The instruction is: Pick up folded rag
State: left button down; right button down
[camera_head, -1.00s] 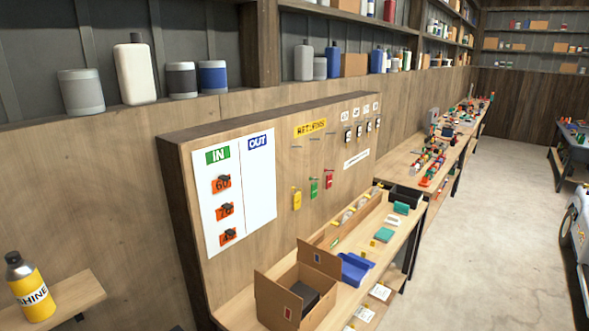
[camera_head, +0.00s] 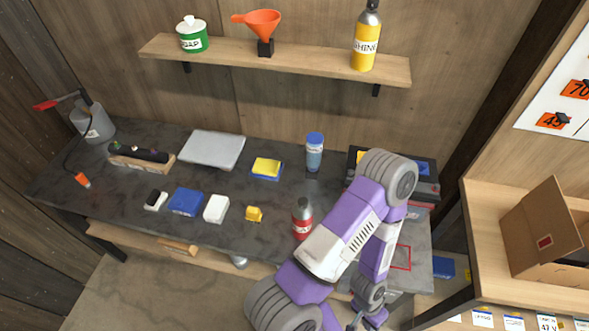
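A blue folded cloth-like piece (camera_head: 185,201) lies flat on the dark worktop, left of the middle; it looks most like the folded rag, though its material is hard to tell. A white block-like piece (camera_head: 216,208) lies just to its right. My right arm rises from the bottom centre and bends back down over the right end of the worktop. My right gripper (camera_head: 362,321) is at the bottom edge, partly cut off, well to the right of the blue piece and apart from it. Its opening is not clear. My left gripper is not in view.
The dark worktop (camera_head: 130,205) also holds a grey flat sheet (camera_head: 212,150), a yellow-and-blue sponge (camera_head: 267,168), a small yellow item (camera_head: 254,214), a red bottle (camera_head: 302,218) and a blue-capped bottle (camera_head: 314,152). A shelf (camera_head: 310,65) hangs above. A wooden bench with a cardboard box (camera_head: 540,235) stands right.

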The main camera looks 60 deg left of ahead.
aim_at(215, 211)
jog(key=k, duration=0.5)
jog(key=u, duration=1.35)
jog(key=i, duration=0.15)
jog(key=u, duration=1.4)
jog(key=k, duration=0.5)
jog(key=u, duration=1.3)
jog(key=i, duration=1.05)
jog(key=z, duration=2.25)
